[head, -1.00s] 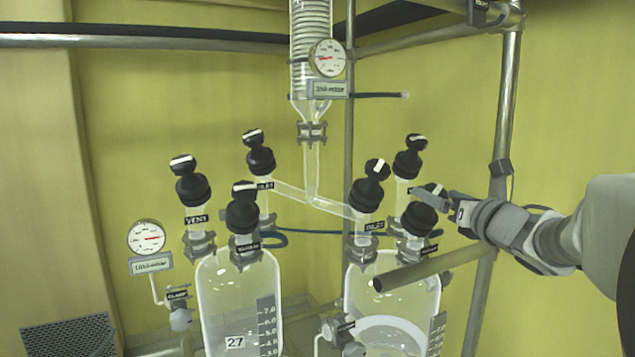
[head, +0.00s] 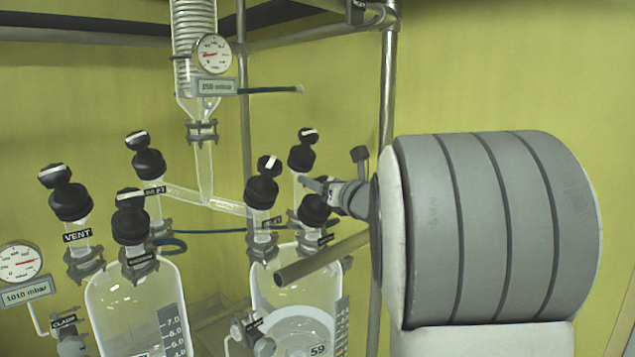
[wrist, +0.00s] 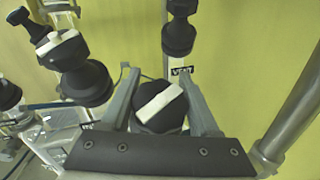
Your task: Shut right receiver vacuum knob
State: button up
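The right receiver's vacuum knob (head: 314,209) is a black cap on the front right neck of the right glass receiver (head: 293,289). In the wrist view the knob (wrist: 160,107) shows a white bar on top, running diagonally from lower left to upper right. My gripper (head: 313,187) is at the top of this knob. In the wrist view my gripper (wrist: 162,82) has its fingers spread, one on each side of the knob. I cannot tell whether they touch it. The knob's lower part is hidden by the gripper's palm bar.
The right receiver's inlet knob (head: 263,193) and vent knob (head: 301,152) stand close by. A vertical frame pole (head: 388,90) stands behind my arm. The left receiver (head: 134,303) carries similar knobs.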

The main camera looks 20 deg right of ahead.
jog(key=c, duration=0.7)
jog(key=shift+f+m+h+b, duration=0.15)
jog(key=shift+m+h+b, duration=0.2)
jog(key=shift+b, duration=0.3)
